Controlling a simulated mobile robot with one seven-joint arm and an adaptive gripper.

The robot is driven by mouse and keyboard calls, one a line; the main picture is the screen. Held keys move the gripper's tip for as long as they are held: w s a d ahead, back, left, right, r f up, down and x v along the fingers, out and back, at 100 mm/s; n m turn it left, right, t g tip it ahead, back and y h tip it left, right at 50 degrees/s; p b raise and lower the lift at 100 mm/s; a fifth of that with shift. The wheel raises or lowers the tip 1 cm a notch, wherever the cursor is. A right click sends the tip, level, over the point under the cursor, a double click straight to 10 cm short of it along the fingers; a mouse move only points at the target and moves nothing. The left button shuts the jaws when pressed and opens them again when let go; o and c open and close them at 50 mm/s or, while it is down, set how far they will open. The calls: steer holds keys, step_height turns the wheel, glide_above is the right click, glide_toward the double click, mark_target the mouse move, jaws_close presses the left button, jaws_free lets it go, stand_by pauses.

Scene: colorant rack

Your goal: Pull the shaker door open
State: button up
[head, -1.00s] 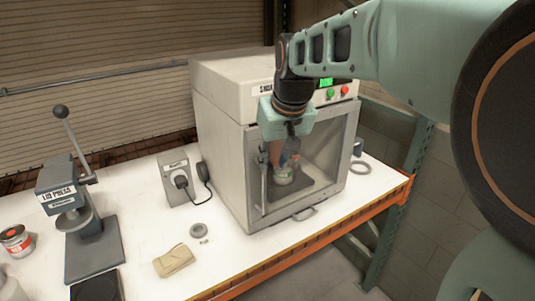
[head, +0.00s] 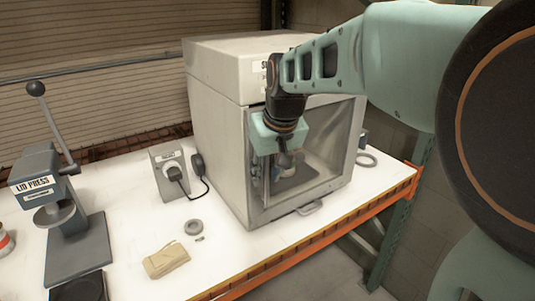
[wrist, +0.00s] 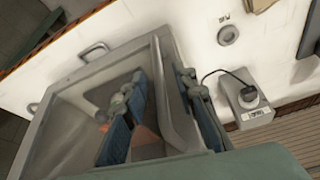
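The shaker (head: 218,130) is a pale box on the bench, with a windowed door (head: 325,150) that looks shut. A tall bar handle (head: 266,188) runs along the door's left side; its upper part is behind my gripper (head: 273,158). In the wrist view, my gripper (wrist: 160,85) is open, its dark fingers apart with the bar handle (wrist: 171,95) between them. I cannot tell whether either finger touches the bar. A can shows dimly behind the glass, partly hidden by the gripper.
A lid press (head: 75,230) stands at the left. A grey switch box (head: 168,173) with a plugged cord is beside the shaker. A grey ring (head: 193,227) and a tan folded cloth (head: 166,260) lie in front. A small loop handle (head: 310,208) juts out below the door.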

steer(key=shift+w+f, duration=0.1)
steer(key=shift+f, duration=0.25)
jaws_close()
